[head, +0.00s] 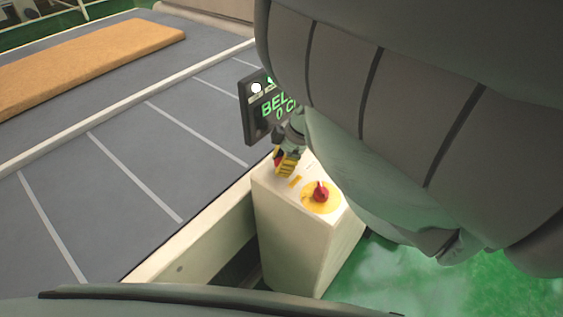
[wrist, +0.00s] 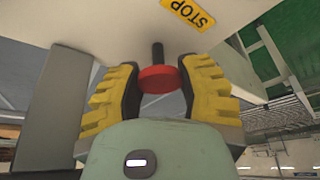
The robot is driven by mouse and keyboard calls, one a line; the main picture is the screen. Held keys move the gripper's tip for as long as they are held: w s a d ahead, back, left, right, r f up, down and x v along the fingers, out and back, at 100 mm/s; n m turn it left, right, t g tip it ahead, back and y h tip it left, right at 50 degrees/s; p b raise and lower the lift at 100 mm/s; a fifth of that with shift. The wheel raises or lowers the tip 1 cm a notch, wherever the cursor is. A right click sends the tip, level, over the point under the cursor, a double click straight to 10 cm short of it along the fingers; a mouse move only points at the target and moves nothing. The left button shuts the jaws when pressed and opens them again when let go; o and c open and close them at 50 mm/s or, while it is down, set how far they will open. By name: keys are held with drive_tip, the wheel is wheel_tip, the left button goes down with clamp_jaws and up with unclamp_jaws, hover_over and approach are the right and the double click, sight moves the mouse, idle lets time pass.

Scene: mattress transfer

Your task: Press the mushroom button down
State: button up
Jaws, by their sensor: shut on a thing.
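The red mushroom button (wrist: 158,79) on its black stem shows in the wrist view, between the yellow-padded fingers of my gripper (wrist: 160,92). The fingers are shut on it, one on each side. In the head view my gripper (head: 286,164) is at the far top edge of the cream control box (head: 285,235). A bit of red (head: 278,158) shows beside its fingers there; the rest of the button is hidden. A yellow STOP label (wrist: 188,13) is on the box face near the button.
A red rotary knob on a yellow disc (head: 320,197) sits on the box top, near my gripper. A dark display (head: 258,110) with green text stands behind, partly hidden by my arm. An orange mattress (head: 90,60) lies on the grey conveyor (head: 120,145) at left.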

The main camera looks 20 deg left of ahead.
drive_tip(key=shift+f+b, duration=0.9)
drive_tip(key=shift+b, duration=0.05)
clamp_jaws()
drive_tip(key=shift+r, duration=0.1)
drive_tip(key=o, duration=1.2)
unclamp_jaws()
